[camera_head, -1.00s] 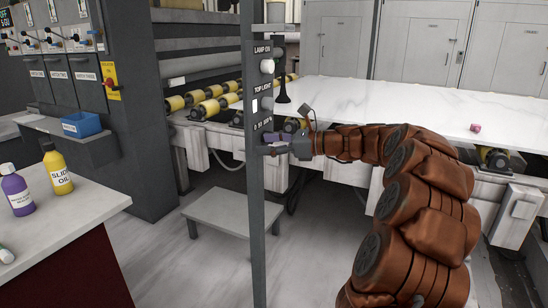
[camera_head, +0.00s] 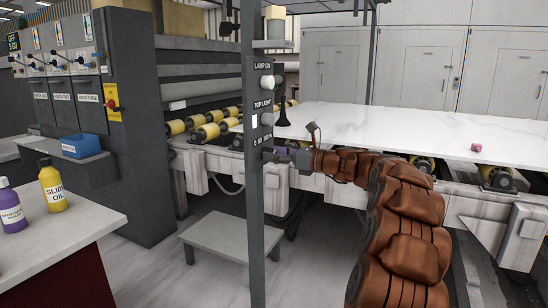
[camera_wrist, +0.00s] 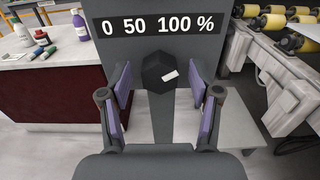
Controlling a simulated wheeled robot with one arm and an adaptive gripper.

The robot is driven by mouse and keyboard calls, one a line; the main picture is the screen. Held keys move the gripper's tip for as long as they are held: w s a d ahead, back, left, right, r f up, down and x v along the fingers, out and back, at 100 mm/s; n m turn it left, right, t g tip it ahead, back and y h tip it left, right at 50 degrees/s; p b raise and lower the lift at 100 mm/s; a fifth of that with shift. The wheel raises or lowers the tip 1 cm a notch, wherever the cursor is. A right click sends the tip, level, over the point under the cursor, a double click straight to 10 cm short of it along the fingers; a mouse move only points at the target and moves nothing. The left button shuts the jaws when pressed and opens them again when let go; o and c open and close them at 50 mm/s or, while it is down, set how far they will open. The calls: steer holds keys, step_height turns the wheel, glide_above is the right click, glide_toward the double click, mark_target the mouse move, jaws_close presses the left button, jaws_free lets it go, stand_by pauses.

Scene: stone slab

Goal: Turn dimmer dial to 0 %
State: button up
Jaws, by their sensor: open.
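The dimmer dial (camera_wrist: 156,72) is a dark faceted knob on the grey post, below the label strip (camera_wrist: 158,25) reading 0, 50, 100 %. Its short white mark lies right of the knob's centre and slants up to the right. My gripper (camera_wrist: 160,88) is open, with one purple-padded finger on each side of the dial and visible gaps between. In the head view my gripper (camera_head: 284,154) is at the post just under the percent label (camera_head: 272,139); the dial is not clearly visible there.
A low grey table (camera_head: 230,238) stands below. The white slab (camera_head: 390,130) on rollers lies behind. A bottle counter (camera_head: 60,230) is at left.

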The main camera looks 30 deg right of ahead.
steer(key=shift+w+a, duration=0.1)
steer(key=shift+w, duration=0.05)
steer(key=c, duration=1.1)
steer(key=shift+c, duration=0.2)
